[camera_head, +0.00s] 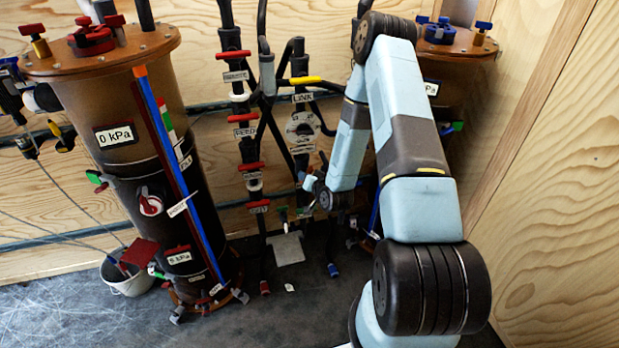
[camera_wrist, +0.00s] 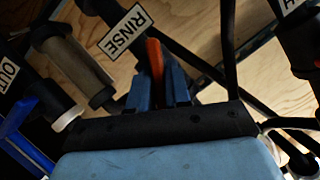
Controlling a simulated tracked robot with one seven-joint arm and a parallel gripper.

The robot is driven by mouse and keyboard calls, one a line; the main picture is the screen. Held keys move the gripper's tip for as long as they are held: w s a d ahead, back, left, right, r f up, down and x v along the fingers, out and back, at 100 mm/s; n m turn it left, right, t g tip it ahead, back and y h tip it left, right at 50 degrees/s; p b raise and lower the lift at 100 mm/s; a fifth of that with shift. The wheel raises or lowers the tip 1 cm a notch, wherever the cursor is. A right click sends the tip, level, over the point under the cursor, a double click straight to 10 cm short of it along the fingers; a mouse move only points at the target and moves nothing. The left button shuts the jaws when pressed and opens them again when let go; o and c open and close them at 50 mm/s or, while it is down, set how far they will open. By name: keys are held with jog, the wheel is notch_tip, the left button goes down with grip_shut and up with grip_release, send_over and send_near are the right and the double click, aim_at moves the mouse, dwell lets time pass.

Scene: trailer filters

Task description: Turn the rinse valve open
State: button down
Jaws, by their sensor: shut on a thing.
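The rinse valve's orange-red handle (camera_wrist: 154,56) shows in the wrist view, just right of a white label reading RINSE. The dark pipe with the label runs slantwise, and the handle lies at an angle to it. My gripper (camera_wrist: 158,88) has its two blue fingers shut on the handle, one on either side. The valve body under the fingers is hidden. In the head view my gripper (camera_head: 308,186) is low by the pipes at the back wall, small and partly hidden by my arm; the handle cannot be made out there.
Left of the gripper in the wrist view are a brown cylinder (camera_wrist: 75,58) and a blue part (camera_wrist: 22,118) near an OUT label. In the head view a tall brown filter tank (camera_head: 120,150) stands left, with a bucket (camera_head: 128,278) beside it. Labelled pipes with red handles crowd the middle.

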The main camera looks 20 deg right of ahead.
jog(key=n+h, duration=0.2)
jog(key=n, duration=0.2)
jog(key=shift+s+f+h, duration=0.1)
jog(key=shift+f+h, duration=0.05)
jog(key=shift+h, duration=0.25)
dwell(0.5)
jog(key=c, duration=1.2)
grip_release()
jog(key=shift+o, duration=0.2)
jog(key=v, duration=0.7)
jog(key=shift+r, duration=0.25)
jog(key=shift+s, duration=0.1)
